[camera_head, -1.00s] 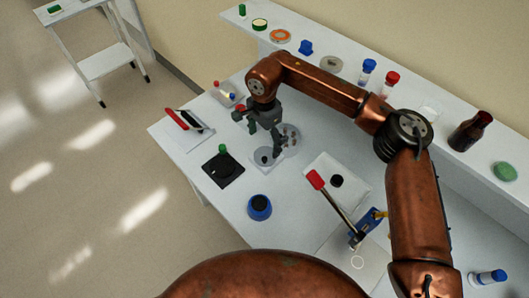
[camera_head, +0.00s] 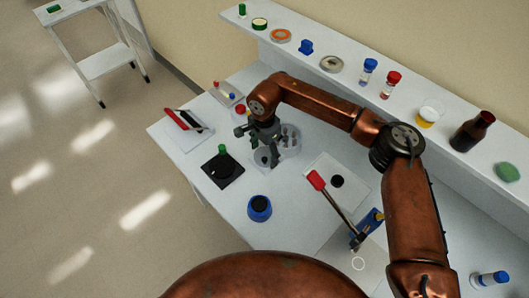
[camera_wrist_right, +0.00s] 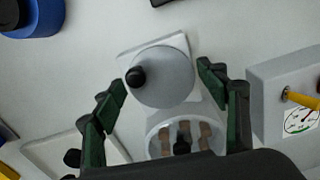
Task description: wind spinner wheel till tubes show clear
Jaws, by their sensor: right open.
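The spinner wheel is a grey disc (camera_wrist_right: 165,82) with a black knob (camera_wrist_right: 135,77) near its rim, in the upper middle of the right wrist view. Beside it is a round clear-walled housing (camera_wrist_right: 155,146) with several brownish tubes. In the head view the wheel (camera_head: 262,157) is partly behind my gripper, and the housing (camera_head: 291,140) is just right of it. My right gripper (camera_head: 268,158) points down over the wheel. In the wrist view its open fingers (camera_wrist_right: 163,84) stand on either side of the disc, with nothing held between them. My left gripper does not show.
A black plate with a green-topped knob (camera_head: 222,166) lies left of the wheel, and a blue jar (camera_head: 259,207) stands in front. A white plate (camera_head: 325,168) and a red-handled lever (camera_head: 318,181) are to the right. A gauge box (camera_wrist_right: 270,75) is close beside the gripper. Jars line the back shelf.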

